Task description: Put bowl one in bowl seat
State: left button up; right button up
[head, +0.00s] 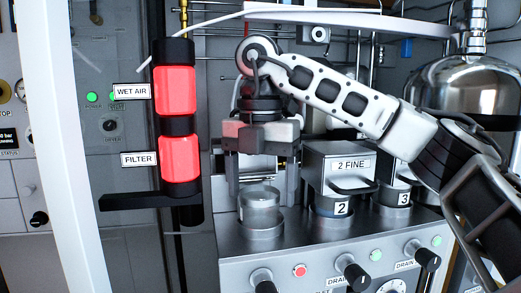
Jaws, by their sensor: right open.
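A shiny metal cylindrical bowl (260,207) stands upright in or on a round seat (262,231) at the left end of the grey panel. I take it to be bowl one; no number shows on it, and I cannot tell how deep it sits. My right gripper (262,187) is directly above it, pointing down. Its two fingers are spread apart on either side, above or around the bowl's upper part; contact cannot be told. The gripper holds nothing visible. My left gripper is not in view.
A box labelled 2 FINE (336,168) stands over seat 2 (334,209), close right of the gripper. Seat 3 (399,197) is beyond it. A red WET AIR and FILTER column (178,115) stands left. Knobs (357,277) line the panel front. A steel dome (463,100) is at right.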

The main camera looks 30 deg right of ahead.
notch_tip(320, 180, up, 10)
dwell(0.4)
jog(key=shift+s, duration=0.1)
